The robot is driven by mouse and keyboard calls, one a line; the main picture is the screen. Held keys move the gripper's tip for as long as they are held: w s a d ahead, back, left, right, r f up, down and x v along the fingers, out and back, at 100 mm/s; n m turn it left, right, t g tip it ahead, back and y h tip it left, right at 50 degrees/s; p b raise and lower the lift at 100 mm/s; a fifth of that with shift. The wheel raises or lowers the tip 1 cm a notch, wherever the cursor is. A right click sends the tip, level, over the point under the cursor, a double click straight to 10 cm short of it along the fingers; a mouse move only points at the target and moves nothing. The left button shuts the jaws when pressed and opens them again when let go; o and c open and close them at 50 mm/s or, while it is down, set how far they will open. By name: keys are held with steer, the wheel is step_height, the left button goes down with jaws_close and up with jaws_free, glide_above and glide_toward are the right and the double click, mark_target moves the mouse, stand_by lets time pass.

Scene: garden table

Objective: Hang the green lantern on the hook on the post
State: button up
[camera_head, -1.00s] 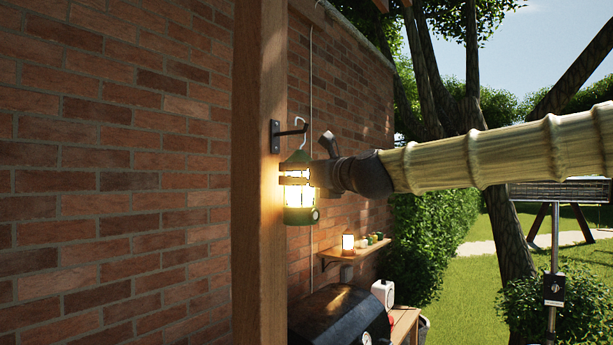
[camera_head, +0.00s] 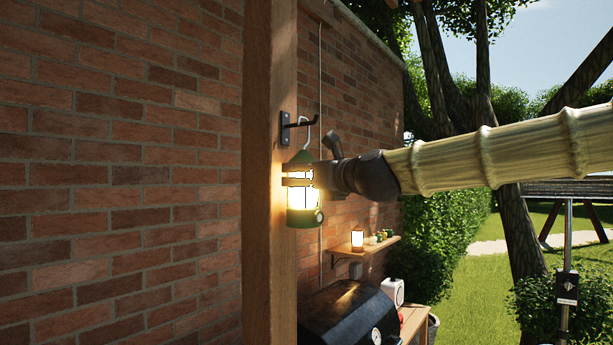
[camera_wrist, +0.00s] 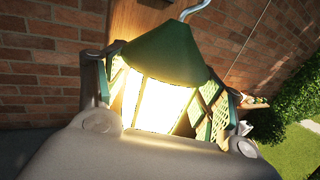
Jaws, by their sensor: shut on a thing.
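The green lantern (camera_head: 303,214) is lit and upright, with a green cap and a pale wire hanger (camera_head: 303,141) on top. The black hook (camera_head: 287,130) sticks out to the right from the wooden post (camera_head: 268,190). In the head view the hanger overlaps the hook's arm; I cannot tell whether it rests on it. My gripper (camera_head: 301,175) is shut around the lantern's body from the right. In the wrist view the fingers (camera_wrist: 165,100) flank the glowing lantern (camera_wrist: 160,55); the hanger's upper end and the hook are out of that frame.
A brick wall (camera_head: 120,180) stands behind and left of the post. Trees and lawn lie beyond. My arm crosses the right side.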

steer(key=o, duration=1.4)
steer(key=shift+s, duration=0.1)
